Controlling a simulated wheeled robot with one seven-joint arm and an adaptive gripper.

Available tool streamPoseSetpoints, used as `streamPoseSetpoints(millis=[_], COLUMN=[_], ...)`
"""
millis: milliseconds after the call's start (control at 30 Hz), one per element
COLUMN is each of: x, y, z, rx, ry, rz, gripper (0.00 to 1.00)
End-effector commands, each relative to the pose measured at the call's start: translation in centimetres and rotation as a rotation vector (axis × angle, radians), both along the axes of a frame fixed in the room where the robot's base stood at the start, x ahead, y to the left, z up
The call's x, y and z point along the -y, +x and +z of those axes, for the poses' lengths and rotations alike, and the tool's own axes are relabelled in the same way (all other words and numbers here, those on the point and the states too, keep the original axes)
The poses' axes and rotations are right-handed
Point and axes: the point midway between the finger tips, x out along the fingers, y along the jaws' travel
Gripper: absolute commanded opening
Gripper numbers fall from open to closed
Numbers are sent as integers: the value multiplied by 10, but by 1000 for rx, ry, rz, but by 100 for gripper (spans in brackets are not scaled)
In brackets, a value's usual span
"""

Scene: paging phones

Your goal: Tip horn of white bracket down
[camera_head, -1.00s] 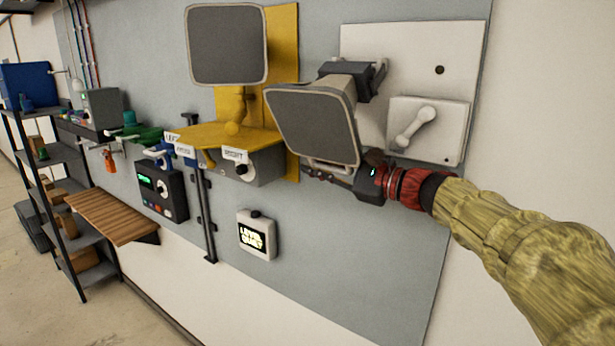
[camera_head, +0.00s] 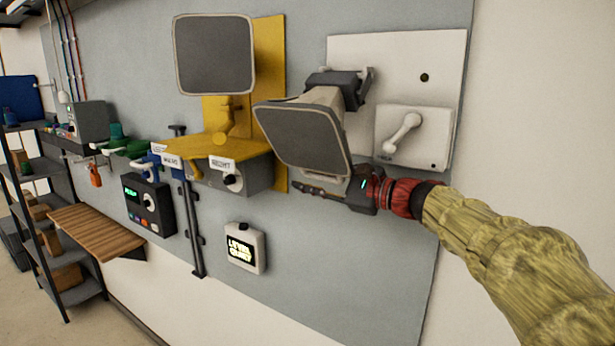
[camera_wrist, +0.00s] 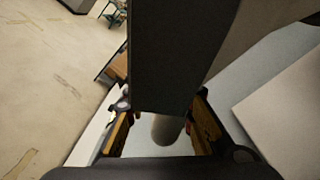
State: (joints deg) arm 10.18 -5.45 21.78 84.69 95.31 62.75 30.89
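The white bracket's horn (camera_head: 303,138), a cream box horn with a grey mesh face, hangs from a dark pivot (camera_head: 336,90) on a white wall plate (camera_head: 395,60). Its face points left and tilts somewhat down. My gripper (camera_head: 308,189) lies at the horn's lower lip, pointing left. In the wrist view, the dark horn (camera_wrist: 175,55) fills the top middle. A grey rounded bar (camera_wrist: 167,128) shows between my spread fingers (camera_wrist: 163,120), with gaps beside it, so the gripper looks open. Whether a finger touches the horn or bar is unclear.
A white box with a lever (camera_head: 405,137) is on the plate's right. A yellow bracket (camera_head: 215,146) with another horn (camera_head: 214,55) stands left. Below are a small lit display box (camera_head: 244,248), a black control box (camera_head: 148,205) and a wooden shelf (camera_head: 95,231).

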Motion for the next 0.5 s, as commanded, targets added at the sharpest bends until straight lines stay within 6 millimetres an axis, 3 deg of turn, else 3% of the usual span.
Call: streamPoseSetpoints(millis=[333,500], x=[1,12], y=[-1,-9], z=[4,6], rx=[5,7], ry=[2,3], rz=[-1,-3], gripper=[30,30])
